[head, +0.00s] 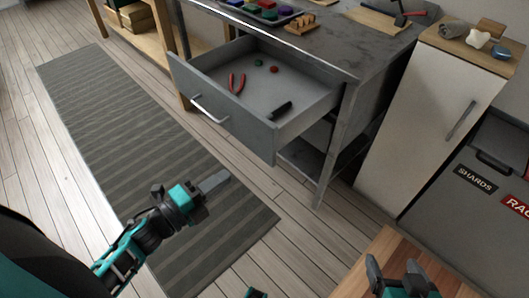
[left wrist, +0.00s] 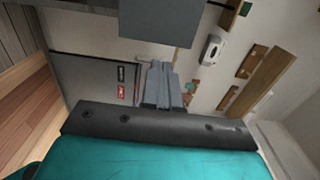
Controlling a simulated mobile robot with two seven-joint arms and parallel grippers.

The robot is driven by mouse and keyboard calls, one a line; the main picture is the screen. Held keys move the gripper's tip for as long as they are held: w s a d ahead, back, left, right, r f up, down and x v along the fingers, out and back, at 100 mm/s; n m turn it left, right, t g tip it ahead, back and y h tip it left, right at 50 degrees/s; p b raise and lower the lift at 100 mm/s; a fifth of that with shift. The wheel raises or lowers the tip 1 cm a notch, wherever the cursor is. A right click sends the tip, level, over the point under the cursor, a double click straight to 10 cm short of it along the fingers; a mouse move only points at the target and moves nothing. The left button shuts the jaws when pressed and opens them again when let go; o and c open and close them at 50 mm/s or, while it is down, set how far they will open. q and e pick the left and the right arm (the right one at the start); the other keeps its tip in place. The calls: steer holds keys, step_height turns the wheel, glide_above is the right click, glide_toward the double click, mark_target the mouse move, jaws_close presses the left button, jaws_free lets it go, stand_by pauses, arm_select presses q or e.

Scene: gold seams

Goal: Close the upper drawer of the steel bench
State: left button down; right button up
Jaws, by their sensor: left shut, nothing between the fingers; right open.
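The upper drawer (head: 228,122) of the steel bench (head: 345,62) is pulled far out in the head view. Its grey front has a bar handle (head: 210,108). Inside lie red-handled pliers (head: 237,84), a black object (head: 281,109) and two small round pieces, one red and one green. My left gripper (head: 222,180) is shut and empty, in front of and below the drawer front, apart from it. Its fingers (left wrist: 162,88) also show in the left wrist view. My right gripper (head: 393,268) is open and empty at the bottom right, over a wooden surface.
A white cabinet (head: 430,115) stands right of the bench, beside a grey bin labelled SHARDS (head: 475,179). A striped rug (head: 120,130) lies on the plank floor. The bench top holds a paint tray (head: 262,12) and tools. Floor between my left gripper and the drawer is clear.

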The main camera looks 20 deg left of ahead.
mark_target(268, 145)
arm_select(q)
steer(key=x, duration=1.1)
steer(key=shift+w+b, duration=0.1)
steer(key=shift+b, duration=0.3)
steer(key=shift+w+d, duration=0.15)
steer(key=shift+w, duration=0.35)
arm_select(e)
steer(key=shift+s+f, duration=0.1)
steer(key=shift+f, duration=0.5)
